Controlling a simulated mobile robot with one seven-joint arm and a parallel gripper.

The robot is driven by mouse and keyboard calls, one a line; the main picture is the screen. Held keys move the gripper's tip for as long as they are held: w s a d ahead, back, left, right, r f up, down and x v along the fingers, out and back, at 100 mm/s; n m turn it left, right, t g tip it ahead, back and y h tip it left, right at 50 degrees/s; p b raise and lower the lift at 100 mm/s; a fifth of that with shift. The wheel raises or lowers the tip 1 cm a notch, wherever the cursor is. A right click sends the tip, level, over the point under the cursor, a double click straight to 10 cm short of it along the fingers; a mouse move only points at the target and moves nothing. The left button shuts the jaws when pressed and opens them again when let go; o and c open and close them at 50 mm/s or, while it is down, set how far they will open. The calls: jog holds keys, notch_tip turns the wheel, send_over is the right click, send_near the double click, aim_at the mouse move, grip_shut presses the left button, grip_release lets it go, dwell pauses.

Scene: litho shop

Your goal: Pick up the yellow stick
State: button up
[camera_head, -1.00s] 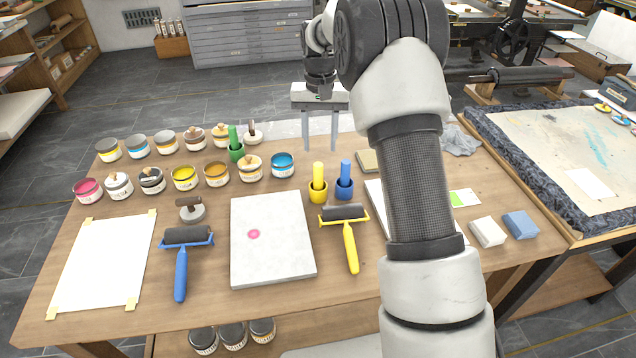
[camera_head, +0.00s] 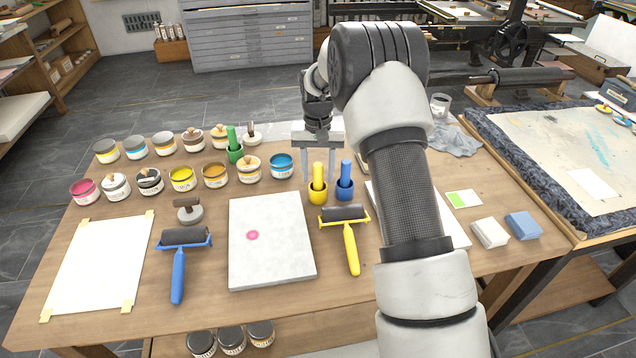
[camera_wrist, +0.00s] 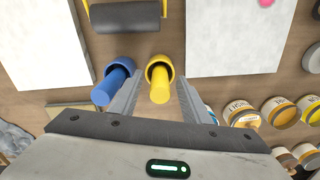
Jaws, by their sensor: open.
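The yellow stick (camera_head: 318,174) stands upright in a small yellow cup (camera_head: 318,195) near the middle of the table. In the wrist view the yellow stick (camera_wrist: 160,84) lies between the two fingers, with gaps on both sides. My gripper (camera_head: 319,176) is open and points down, its fingers around or just behind the stick in the head view; the exact depth is hard to tell. The blue stick (camera_wrist: 112,86) in its blue cup (camera_wrist: 124,67) is close beside the left finger in the wrist view.
A yellow-handled roller (camera_head: 349,240) lies in front of the cups. Ink cans, including a blue one (camera_head: 282,166), stand to the left. A stone slab (camera_head: 270,255) and white paper (camera_head: 98,268) lie on the table. A green stick (camera_head: 232,140) stands further back left.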

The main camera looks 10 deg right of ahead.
jog(key=shift+c, duration=0.3)
grip_shut()
jog(key=shift+r, duration=0.1)
